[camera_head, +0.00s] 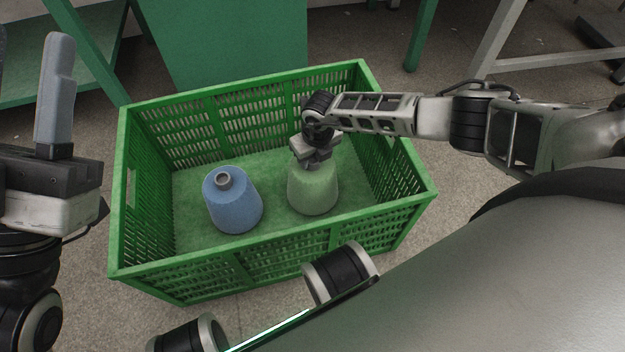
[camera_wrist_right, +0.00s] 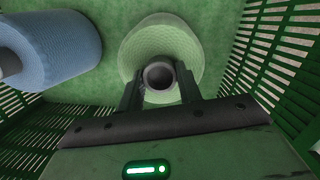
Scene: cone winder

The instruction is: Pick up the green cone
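The green cone (camera_head: 313,190) stands upright on the floor of the green crate (camera_head: 190,262). It also shows in the right wrist view (camera_wrist_right: 160,42), seen from above with its dark tube end. My right gripper (camera_head: 310,160) points down at the cone's top. In the right wrist view its two fingers (camera_wrist_right: 160,88) are on either side of the tube end, very close to it. Whether they press on it I cannot tell. My left gripper (camera_head: 58,85) is at the far left, outside the crate, fingers up. Its fingers overlap in this view, and nothing shows held in it.
A blue cone (camera_head: 232,200) stands in the crate to the left of the green cone, with a gap between them. It also shows in the right wrist view (camera_wrist_right: 50,48). The slatted crate walls rise around both cones. Green furniture (camera_head: 240,45) stands behind the crate.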

